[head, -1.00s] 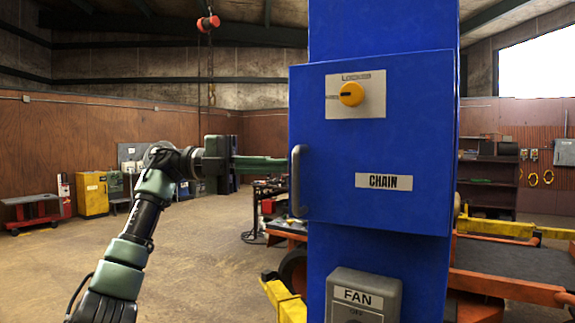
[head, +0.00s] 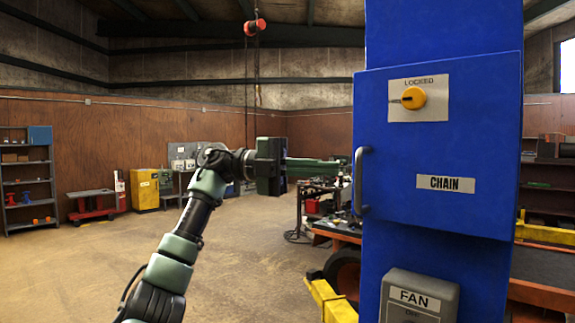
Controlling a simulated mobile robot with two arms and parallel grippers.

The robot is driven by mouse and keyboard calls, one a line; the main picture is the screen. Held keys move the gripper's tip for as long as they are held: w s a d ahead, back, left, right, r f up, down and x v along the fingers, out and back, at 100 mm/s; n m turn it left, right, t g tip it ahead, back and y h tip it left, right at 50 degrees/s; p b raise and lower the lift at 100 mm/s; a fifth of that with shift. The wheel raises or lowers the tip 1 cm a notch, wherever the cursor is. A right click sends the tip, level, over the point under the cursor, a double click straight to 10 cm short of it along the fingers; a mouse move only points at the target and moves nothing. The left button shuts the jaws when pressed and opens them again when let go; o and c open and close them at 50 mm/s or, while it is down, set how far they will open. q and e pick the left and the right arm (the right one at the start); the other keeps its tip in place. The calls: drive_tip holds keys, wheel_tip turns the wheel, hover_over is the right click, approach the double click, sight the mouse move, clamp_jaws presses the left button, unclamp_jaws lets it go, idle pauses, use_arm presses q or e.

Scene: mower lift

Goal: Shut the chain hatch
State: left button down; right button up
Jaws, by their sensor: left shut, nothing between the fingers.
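Above the label is a yellow knob (head: 413,98) on a plate marked LOCKED. My left gripper (head: 342,168) is shut and empty, level with the handle and pointing right at the hatch's left edge. I cannot tell whether its tips touch the hatch. My right gripper is out of view.
A grey FAN box (head: 418,298) sits lower on the post. A mower with a black wheel (head: 343,270) and yellow parts stands behind the post. A red hoist block (head: 254,27) hangs at the back. The floor at left is clear.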

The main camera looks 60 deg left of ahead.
use_arm(q)
drive_tip(key=a+p, duration=0.5)
drive_tip(key=a, duration=0.4)
drive_tip(key=shift+a, duration=0.4)
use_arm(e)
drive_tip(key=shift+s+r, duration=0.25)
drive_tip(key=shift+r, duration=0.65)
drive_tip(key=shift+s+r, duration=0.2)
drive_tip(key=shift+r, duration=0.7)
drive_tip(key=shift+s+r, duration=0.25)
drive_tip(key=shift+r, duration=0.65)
